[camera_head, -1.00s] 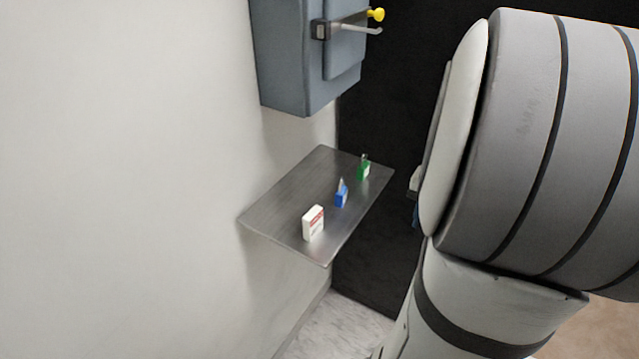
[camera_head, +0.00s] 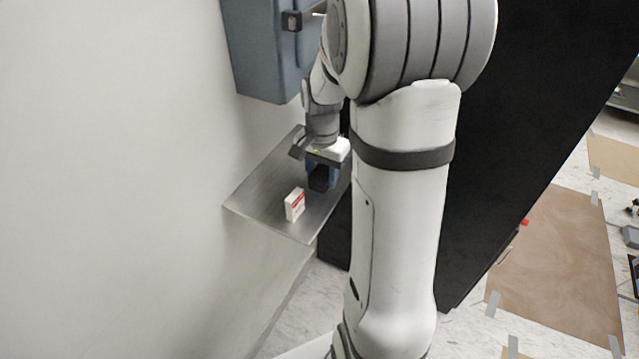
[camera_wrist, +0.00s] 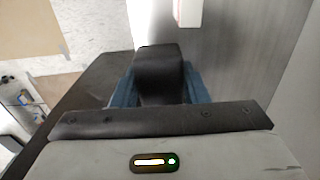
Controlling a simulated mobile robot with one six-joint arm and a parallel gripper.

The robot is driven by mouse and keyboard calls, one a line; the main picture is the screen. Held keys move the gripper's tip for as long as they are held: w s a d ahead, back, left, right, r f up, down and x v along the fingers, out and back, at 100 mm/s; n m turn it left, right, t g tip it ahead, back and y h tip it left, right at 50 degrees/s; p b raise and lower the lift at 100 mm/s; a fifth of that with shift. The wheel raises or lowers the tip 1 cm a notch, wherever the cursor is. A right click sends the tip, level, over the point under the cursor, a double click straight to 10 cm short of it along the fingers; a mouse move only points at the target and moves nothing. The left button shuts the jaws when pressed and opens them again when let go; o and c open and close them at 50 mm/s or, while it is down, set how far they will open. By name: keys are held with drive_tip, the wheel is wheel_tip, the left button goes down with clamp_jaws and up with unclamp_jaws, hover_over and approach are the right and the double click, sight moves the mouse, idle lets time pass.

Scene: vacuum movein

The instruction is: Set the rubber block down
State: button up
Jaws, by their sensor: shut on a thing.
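The rubber block (camera_head: 319,181) is black and sits between the blue fingers of my gripper (camera_head: 321,172), which is shut on it. In the wrist view the black block (camera_wrist: 160,72) stands out past my gripper (camera_wrist: 160,84), with a blue finger on each side. The block is over the metal shelf (camera_head: 252,192), behind and right of a white box with red print (camera_head: 294,204). I cannot tell whether its underside touches the shelf. The white box also shows at the top of the wrist view (camera_wrist: 188,12), apart from the block.
A blue-grey wall cabinet (camera_head: 262,55) hangs above the shelf, close to my arm. A black panel (camera_head: 500,130) stands right of the shelf. The shelf's near left part is bare. My arm hides the shelf's far end.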

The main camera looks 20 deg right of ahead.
sight(321, 199)
drive_tip(key=shift+d+f, duration=0.1)
drive_tip(key=shift+f, duration=0.6)
wheel_tip(321, 199, down, 3)
drive_tip(key=shift+f+p, duration=0.15)
drive_tip(key=shift+p, duration=0.55)
drive_tip(key=shift+c, duration=0.9)
drive_tip(key=shift+w+f, duration=0.25)
drive_tip(key=shift+s+a, duration=0.15)
drive_tip(key=shift+a, duration=0.05)
drive_tip(key=shift+f, duration=0.15)
drive_tip(key=o, duration=1.2)
